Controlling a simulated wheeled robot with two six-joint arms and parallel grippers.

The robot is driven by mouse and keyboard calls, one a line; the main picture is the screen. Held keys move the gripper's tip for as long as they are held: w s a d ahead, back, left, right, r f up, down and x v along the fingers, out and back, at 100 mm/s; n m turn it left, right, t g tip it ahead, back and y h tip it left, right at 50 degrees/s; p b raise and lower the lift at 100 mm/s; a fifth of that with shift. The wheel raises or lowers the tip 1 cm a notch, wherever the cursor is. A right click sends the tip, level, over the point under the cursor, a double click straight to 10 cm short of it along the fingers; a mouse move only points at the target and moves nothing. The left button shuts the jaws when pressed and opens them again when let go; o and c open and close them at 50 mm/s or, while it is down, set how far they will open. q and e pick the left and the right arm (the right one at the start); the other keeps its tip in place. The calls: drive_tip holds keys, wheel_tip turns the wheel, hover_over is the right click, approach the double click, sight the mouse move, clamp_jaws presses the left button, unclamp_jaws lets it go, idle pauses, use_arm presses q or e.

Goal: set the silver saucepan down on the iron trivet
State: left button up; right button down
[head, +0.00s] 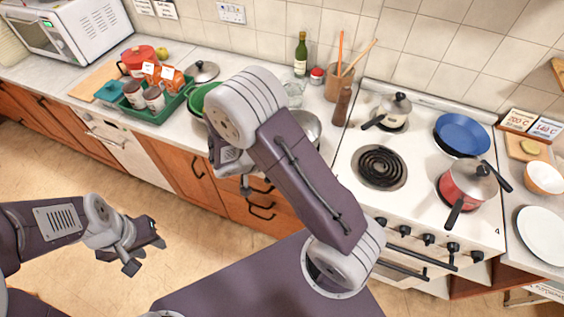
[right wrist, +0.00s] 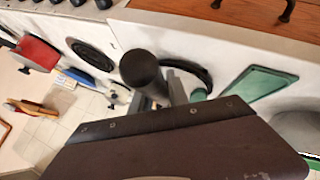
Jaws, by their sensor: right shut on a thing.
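A silver pan or bowl (head: 308,126) shows partly behind my right arm in the head view, on or above the counter left of the stove. I cannot tell if it is the held saucepan. My right gripper (head: 245,188) hangs left of it, mostly hidden by my arm. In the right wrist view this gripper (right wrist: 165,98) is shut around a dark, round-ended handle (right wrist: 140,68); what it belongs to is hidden. A dark ring (right wrist: 198,74), perhaps the iron trivet, lies partly hidden beyond the fingers. My left gripper (head: 144,256) is open and empty over the floor.
The stove holds a lidded silver pot (head: 396,106), a blue pan (head: 461,134), a red pot (head: 467,187) and a bare coil burner (head: 381,167). A pepper mill (head: 342,106) and bottle (head: 300,55) stand behind. A green board (right wrist: 258,88) lies near the ring.

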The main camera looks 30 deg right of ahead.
drive_tip(key=c, duration=1.2)
unclamp_jaws()
drive_tip(key=b+v, duration=0.1)
drive_tip(key=v, duration=0.8)
